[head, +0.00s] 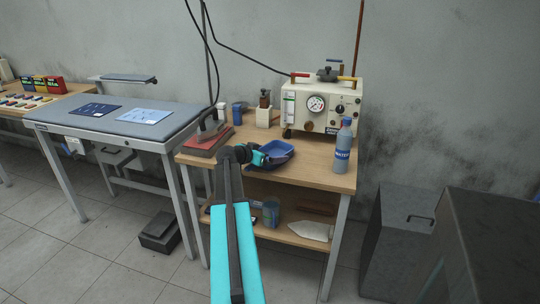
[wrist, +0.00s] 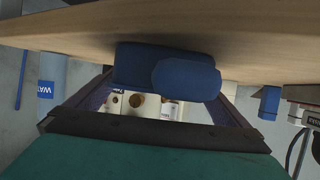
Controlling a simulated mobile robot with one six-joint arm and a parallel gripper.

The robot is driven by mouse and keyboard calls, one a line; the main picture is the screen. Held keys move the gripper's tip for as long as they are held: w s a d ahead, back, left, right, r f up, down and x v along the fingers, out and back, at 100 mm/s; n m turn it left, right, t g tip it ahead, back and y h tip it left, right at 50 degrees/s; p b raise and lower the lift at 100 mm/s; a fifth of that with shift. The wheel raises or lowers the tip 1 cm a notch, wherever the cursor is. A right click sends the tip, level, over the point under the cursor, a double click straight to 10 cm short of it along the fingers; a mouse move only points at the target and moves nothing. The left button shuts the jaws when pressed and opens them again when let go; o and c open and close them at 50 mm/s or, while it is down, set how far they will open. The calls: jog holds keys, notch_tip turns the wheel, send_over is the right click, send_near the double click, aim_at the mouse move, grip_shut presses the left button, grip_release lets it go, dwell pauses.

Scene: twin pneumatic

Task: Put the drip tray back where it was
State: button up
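The drip tray (head: 275,148), a shallow blue tray, is on the wooden bench top, left of the water bottle and in front of the cream machine. My gripper (head: 262,157) is at its near left side, low over the bench. In the upside-down wrist view, the dark blue tray (wrist: 135,65) is against the tabletop, with a rounded blue part facing the camera. My gripper's fingers (wrist: 170,88) are wide apart, one near each side of this blue shape. I cannot tell whether they touch it.
The blue water bottle (head: 343,146) stands right of the tray. The cream machine (head: 320,100) with a gauge stands behind. A red-based stand (head: 208,140) is left of my gripper. The bench (head: 305,172) is bare between tray and bottle. Dark cabinets (head: 400,240) stand at right.

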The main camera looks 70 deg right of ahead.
jog(key=shift+r, duration=0.2)
notch_tip(320, 180, up, 4)
send_over(251, 165)
jog(key=shift+r+b, duration=0.2)
jog(key=shift+b, duration=0.1)
dwell(1.0)
